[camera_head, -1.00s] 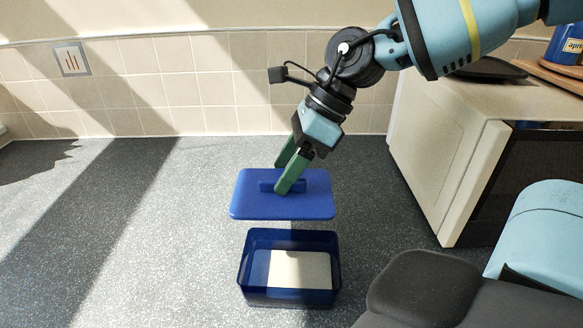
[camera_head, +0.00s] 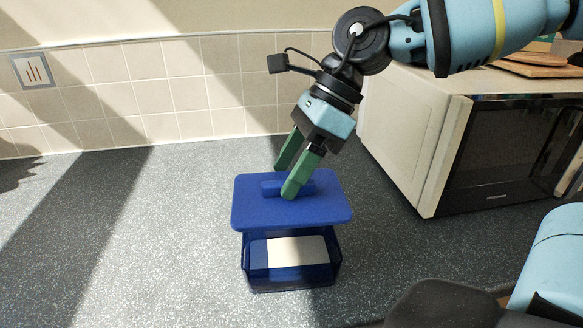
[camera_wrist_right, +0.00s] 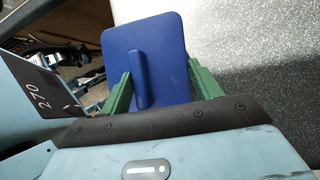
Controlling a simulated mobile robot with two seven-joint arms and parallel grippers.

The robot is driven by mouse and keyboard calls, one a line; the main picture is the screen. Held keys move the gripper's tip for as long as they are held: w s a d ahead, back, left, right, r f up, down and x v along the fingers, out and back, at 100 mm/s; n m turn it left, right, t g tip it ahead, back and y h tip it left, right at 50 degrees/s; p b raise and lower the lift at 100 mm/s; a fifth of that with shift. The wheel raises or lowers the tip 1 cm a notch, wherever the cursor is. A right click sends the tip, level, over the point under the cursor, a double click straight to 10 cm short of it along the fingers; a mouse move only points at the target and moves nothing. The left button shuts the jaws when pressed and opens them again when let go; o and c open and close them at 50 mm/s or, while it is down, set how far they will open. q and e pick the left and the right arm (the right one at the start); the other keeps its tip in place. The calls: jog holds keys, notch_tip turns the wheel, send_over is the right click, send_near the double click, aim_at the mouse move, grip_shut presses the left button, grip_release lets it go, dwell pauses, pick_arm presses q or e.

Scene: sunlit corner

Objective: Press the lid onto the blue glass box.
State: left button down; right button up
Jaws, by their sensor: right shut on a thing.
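The blue lid (camera_head: 330,205) is a flat rounded rectangle with a bar handle (camera_head: 272,188) on top. My right gripper (camera_head: 285,181) is shut on the handle and holds the lid roughly level. The blue glass box (camera_head: 292,283) stands open on the worktop, with a pale patch (camera_head: 297,251) showing inside. In the head view the lid overlaps the box's back edge and hides it; the front of the opening shows. The lid (camera_wrist_right: 168,40) also shows between the green fingers in the right wrist view. My left gripper is out of view.
A microwave (camera_head: 400,130) with boards on top stands to the right. The grey worktop (camera_head: 150,240) is clear left of the box. A tiled wall with a socket (camera_head: 33,71) runs behind.

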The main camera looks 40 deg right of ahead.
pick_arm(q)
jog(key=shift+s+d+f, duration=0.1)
pick_arm(e)
jog(key=shift+d+f, duration=0.1)
jog(key=shift+f, duration=0.05)
jog(key=shift+f+b, duration=0.4)
jog(key=shift+f, duration=0.35)
jog(key=shift+f+b, duration=0.35)
jog(key=shift+f, duration=0.35)
jog(key=shift+f+b, duration=0.35)
jog(key=shift+f, duration=0.4)
pick_arm(q)
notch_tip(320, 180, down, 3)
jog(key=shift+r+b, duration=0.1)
jog(key=shift+b, duration=0.7)
pick_arm(e)
notch_tip(320, 180, down, 2)
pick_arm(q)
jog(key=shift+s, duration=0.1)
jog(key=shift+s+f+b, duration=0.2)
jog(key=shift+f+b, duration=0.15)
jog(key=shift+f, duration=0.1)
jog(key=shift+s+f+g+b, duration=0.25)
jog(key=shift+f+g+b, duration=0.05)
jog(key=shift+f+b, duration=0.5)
pick_arm(e)
jog(key=shift+f, duration=0.55)
